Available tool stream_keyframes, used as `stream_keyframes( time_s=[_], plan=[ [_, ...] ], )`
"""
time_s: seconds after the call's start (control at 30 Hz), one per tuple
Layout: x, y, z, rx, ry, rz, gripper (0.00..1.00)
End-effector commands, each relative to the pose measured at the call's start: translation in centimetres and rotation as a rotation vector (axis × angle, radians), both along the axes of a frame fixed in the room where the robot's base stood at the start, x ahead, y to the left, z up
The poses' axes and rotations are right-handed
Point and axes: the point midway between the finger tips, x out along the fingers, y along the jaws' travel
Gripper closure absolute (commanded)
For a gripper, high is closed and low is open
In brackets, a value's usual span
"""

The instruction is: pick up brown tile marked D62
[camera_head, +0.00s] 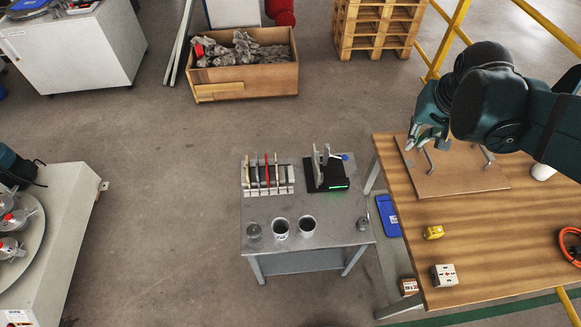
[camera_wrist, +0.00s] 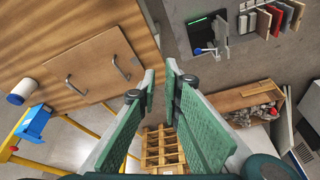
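A rack (camera_head: 268,189) on the small grey table holds several thin upright tiles in a row, among them a red one (camera_head: 267,172). A tan-brown tile (camera_head: 247,174) stands at the left end of the row. In the wrist view the tiles stand at the top right, with a tan-brown one (camera_wrist: 263,23) among them. No marking is readable, so I cannot tell which is D62. My gripper (camera_head: 427,138) is open and empty, above the wooden table to the right of the rack. Its spread fingers also show in the wrist view (camera_wrist: 161,80).
A black device (camera_head: 325,174) with a green light stands beside the rack. Several cups (camera_head: 281,228) stand in front. A board with metal handles (camera_head: 455,172) lies on the wooden table (camera_head: 490,245), near a yellow block (camera_head: 433,232) and a white box (camera_head: 444,275).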

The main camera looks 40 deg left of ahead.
Motion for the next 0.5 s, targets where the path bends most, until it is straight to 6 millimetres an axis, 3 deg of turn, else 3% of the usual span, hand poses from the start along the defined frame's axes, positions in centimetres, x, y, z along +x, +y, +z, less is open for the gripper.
stream_keyframes(
  time_s=[0.5],
  plan=[
    [0.3,12.4,-5.9,-0.042,0.082,0.121,0.91]
  ],
)
